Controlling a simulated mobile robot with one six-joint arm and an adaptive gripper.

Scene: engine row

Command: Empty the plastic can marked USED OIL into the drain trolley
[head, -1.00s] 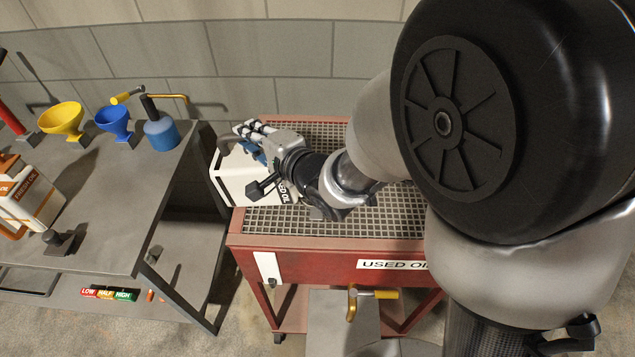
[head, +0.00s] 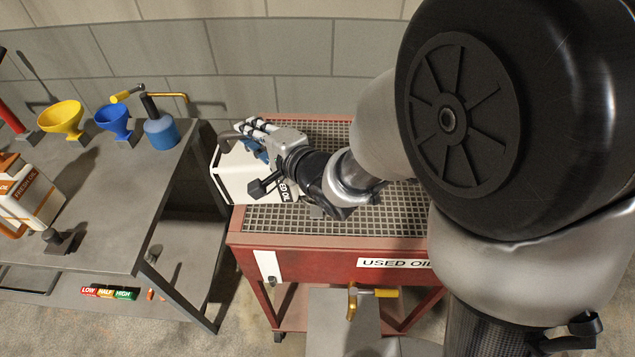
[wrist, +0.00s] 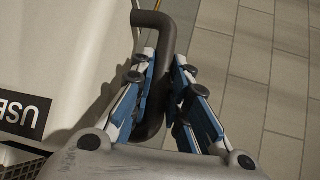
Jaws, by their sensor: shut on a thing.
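The white plastic can marked USED OIL (head: 250,180) is over the left end of the red drain trolley (head: 330,262), above its grid top. It looks tipped onto its side, its label partly hidden by my arm. My gripper (head: 258,142) is shut on the can's dark handle. In the wrist view my gripper (wrist: 166,85) has its blue and grey fingers on both sides of the bent dark handle (wrist: 155,25). The can's white wall (wrist: 60,60) fills the left there, its label reading upside down. The can's mouth and any oil flow are hidden.
A grey bench (head: 110,215) on the left holds a FRESH OIL can (head: 30,195), a yellow funnel (head: 62,119), a blue funnel (head: 114,121) and a blue oiler (head: 161,132). A block wall (head: 250,50) stands behind. A grey surface (head: 343,320) stands before the trolley.

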